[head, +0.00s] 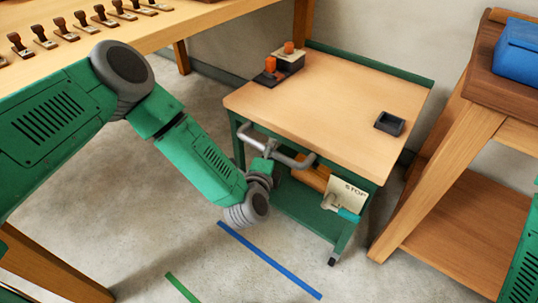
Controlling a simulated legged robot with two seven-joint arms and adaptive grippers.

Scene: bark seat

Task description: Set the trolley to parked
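The trolley (335,95) has a pale wooden top, a green frame and a lower green shelf. It stands between the workbench and a wooden stand. My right gripper is out of view; only part of my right arm shows at the right edge.
A blue line (268,260) and a green line (182,288) mark the concrete floor. Orange-knobbed items (288,57) and a dark tray (389,123) sit on the trolley. The workbench (165,28) holds several stamps. The wooden stand (470,160) bears a blue box (517,50).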

